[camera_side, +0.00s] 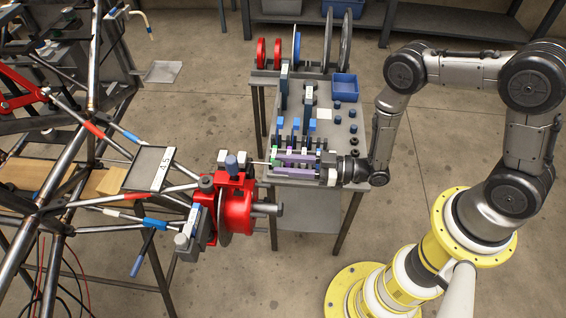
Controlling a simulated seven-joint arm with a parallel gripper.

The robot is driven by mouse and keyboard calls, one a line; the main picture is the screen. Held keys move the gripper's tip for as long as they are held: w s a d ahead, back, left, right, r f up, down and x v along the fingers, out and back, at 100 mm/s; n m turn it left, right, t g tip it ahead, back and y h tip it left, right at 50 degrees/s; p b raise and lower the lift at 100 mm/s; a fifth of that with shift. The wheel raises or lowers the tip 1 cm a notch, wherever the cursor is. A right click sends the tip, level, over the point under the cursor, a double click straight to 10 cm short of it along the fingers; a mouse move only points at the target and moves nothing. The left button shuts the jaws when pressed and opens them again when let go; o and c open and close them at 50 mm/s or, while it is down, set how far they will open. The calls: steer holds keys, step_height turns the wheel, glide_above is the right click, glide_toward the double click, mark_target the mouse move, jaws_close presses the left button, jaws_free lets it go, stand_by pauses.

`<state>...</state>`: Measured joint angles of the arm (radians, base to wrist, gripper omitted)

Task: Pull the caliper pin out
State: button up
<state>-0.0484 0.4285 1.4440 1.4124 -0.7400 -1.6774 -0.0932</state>
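The red brake caliper (237,205) sits around a disc at the end of the tube chassis, left of centre. A thin grey rod, which looks like the caliper pin (258,162), runs level between the top of the caliper and the tip of my gripper (273,163). My gripper comes in from the right, with its long purple fingers lying level and pointing left at the caliper. The rod's right end meets the green-marked fingertips. The view is too small to tell whether they are closed on it or only beside it. The rod's left end is hidden at the caliper.
A grey tool table (330,140) stands behind my gripper, with several blue and black parts and a blue bin (345,87). Discs (346,42) stand in a rack at its back. Chassis tubes (90,130) fill the left. Open floor lies below the table.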

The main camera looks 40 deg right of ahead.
steer(key=shift+o, duration=1.4)
steer(key=v, duration=1.3)
steer(key=shift+s+d, duration=0.25)
steer(key=shift+r, duration=0.1)
